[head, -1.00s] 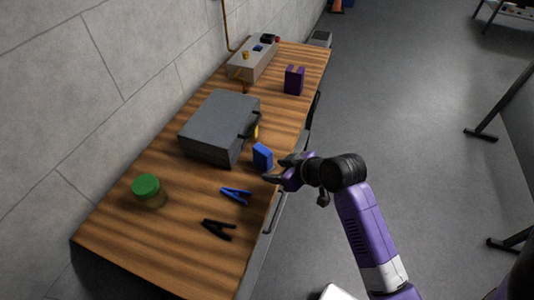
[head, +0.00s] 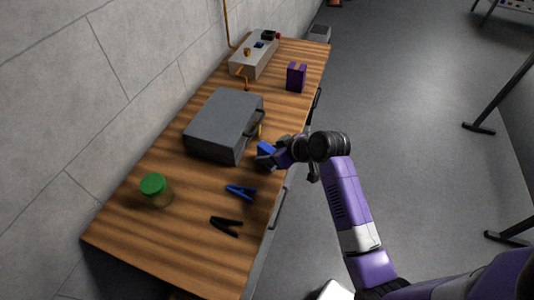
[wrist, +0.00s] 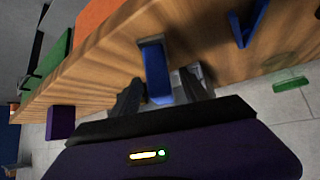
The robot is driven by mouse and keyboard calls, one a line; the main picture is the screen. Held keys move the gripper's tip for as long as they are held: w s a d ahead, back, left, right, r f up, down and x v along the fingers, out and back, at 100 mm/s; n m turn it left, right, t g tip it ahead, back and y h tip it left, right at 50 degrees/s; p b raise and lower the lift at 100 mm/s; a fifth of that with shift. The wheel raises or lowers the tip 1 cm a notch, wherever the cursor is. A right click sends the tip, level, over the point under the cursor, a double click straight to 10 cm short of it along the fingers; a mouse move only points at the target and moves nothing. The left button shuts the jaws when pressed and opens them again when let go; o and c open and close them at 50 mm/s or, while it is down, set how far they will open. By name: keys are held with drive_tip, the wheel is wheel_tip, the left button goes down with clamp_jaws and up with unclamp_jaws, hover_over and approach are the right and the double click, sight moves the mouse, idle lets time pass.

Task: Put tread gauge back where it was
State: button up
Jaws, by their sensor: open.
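A small blue block (head: 265,149) stands on the wooden bench near its right edge, just in front of the grey case. No label shows, so I cannot tell for sure that it is the tread gauge. My gripper (head: 274,156) is at the block, over the bench edge, and hides part of it in the head view. In the wrist view the blue block (wrist: 156,72) stands between the two spread fingers of my gripper (wrist: 160,92). The jaws are open, and I cannot tell whether either finger touches it.
The grey case (head: 224,124) lies behind the block. A blue clamp (head: 241,191), a black clamp (head: 226,226) and a green-lidded jar (head: 155,190) are nearer. A purple block (head: 296,76) and a grey box (head: 254,58) stand farther back. Bare bench (head: 180,245) lies at the near end.

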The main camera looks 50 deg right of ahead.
drive_tip(key=shift+x, duration=1.15)
clamp_jaws()
drive_tip(key=shift+r, duration=0.1)
